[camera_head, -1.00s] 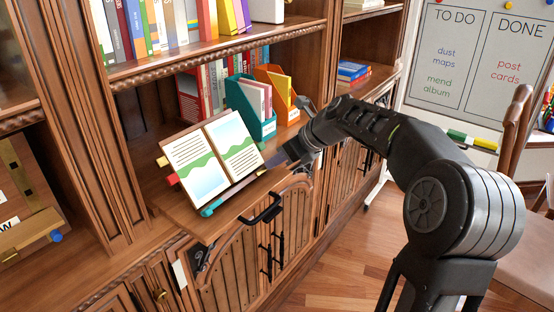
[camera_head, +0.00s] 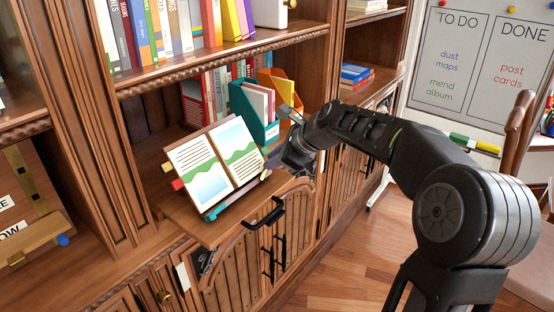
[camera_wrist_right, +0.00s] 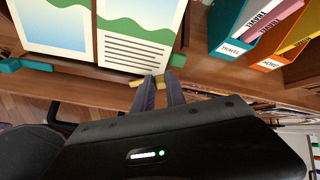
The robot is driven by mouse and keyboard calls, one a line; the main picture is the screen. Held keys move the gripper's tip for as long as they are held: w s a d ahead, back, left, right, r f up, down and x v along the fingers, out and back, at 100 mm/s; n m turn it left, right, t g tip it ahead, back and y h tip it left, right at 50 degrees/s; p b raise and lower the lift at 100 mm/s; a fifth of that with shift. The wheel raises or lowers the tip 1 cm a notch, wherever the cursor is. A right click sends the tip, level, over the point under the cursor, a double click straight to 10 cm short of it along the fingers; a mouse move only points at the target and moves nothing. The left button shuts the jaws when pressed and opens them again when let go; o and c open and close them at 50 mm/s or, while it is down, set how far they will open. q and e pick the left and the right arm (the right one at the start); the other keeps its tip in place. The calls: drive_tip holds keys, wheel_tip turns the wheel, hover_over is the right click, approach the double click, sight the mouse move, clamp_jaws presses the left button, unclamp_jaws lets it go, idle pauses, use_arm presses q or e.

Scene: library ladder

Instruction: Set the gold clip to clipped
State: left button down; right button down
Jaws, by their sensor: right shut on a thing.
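An open book (camera_head: 215,160) with pictures and text leans on a stand on the pull-out wooden shelf. The gold clip (camera_wrist_right: 160,79) is at the lower edge of the right page in the right wrist view, between or against my fingertips. My right gripper (camera_wrist_right: 160,84) is shut on it. In the head view my right gripper (camera_head: 276,164) is at the book's lower right corner, and the clip is too small to make out clearly there. A teal clip (camera_head: 216,212) is at the book's lower left. My left gripper is out of view.
A teal file box (camera_head: 252,112) and an orange file box (camera_head: 283,95) stand just behind my right gripper. Coloured tabs (camera_head: 178,185) stick out at the book's left. The floor (camera_head: 345,250) in front is clear.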

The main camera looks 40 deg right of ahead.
drive_tip(key=n, duration=0.1)
drive_tip(key=a+n, duration=0.1)
drive_tip(key=shift+r+n+t, duration=0.3)
drive_tip(key=n, duration=0.1)
drive_tip(key=a+n+b, duration=0.1)
drive_tip(key=shift+w+r+n+h, duration=0.1)
drive_tip(key=shift+r+n+h, duration=0.05)
drive_tip(key=shift+n+h, duration=0.15)
drive_tip(key=a+n+b, duration=0.1)
drive_tip(key=n+b, duration=0.1)
drive_tip(key=shift+a+n+t, duration=0.1)
drive_tip(key=shift+n+t, duration=0.2)
drive_tip(key=shift+t, duration=0.1)
drive_tip(key=shift+s+a+r+n+t+b, duration=0.15)
drive_tip(key=shift+a+n+b, duration=0.1)
drive_tip(key=shift+n+b, duration=0.35)
drive_tip(key=shift+s+a+f+n+t+b, duration=0.1)
drive_tip(key=shift+a+n+b, duration=0.15)
drive_tip(key=shift+n+b, duration=0.4)
drive_tip(key=shift+s+a+r+n+t+b, duration=0.2)
drive_tip(key=shift+n+b, duration=0.25)
drive_tip(key=shift+n, duration=0.3)
drive_tip(key=shift+w+a, duration=0.1)
drive_tip(key=c, duration=1.4)
unclamp_jaws()
drive_tip(key=shift+o, duration=0.2)
